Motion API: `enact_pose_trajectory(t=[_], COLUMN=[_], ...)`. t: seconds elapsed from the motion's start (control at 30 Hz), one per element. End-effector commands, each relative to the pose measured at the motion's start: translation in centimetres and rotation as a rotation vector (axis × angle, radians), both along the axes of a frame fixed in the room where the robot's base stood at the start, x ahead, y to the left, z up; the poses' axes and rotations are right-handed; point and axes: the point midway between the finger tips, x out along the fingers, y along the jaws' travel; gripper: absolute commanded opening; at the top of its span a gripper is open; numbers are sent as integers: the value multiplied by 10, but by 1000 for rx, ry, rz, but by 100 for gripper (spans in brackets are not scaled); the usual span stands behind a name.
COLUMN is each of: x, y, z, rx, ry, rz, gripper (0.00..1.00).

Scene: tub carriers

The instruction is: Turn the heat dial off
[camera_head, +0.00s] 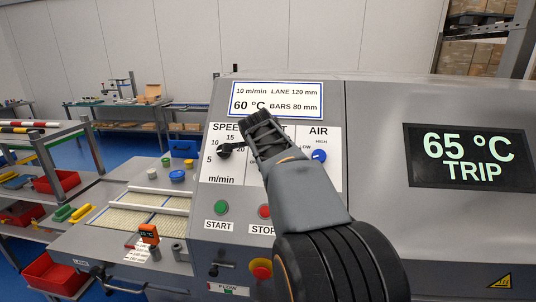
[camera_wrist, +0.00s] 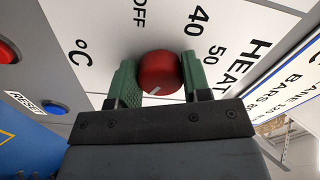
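The red heat dial (camera_wrist: 160,72) sits between the green fingers of my gripper (camera_wrist: 160,78) in the wrist view. The fingers lie along both sides of the dial with no clear gap, so my gripper looks shut on it. A small white mark on the dial faces the lower edge of the picture, away from OFF (camera_wrist: 146,14). The 40 and 50 marks show at its right; the rest of the scale is partly hidden by my gripper. In the head view my gripper (camera_head: 262,128) is at the panel and hides the dial.
The speed dial (camera_head: 231,149) is left of my gripper and the blue air dial (camera_head: 319,156) right. Green start (camera_head: 222,208) and red stop (camera_head: 265,211) buttons lie below. A screen (camera_head: 470,158) reads 65 °C TRIP; a card (camera_head: 276,99) reads 60 °C. A red button (camera_wrist: 8,52) shows in the wrist view.

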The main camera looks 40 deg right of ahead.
Motion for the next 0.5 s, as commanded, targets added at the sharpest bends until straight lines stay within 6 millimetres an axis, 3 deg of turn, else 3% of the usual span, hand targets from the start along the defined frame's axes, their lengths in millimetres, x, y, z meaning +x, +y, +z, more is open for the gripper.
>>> enact_pose_trajectory(t=[0.23,0.5], x=[0,0], y=[0,0], z=[0,-1], rx=[0,-19], ry=[0,18], rz=[0,23], gripper=[20,20])
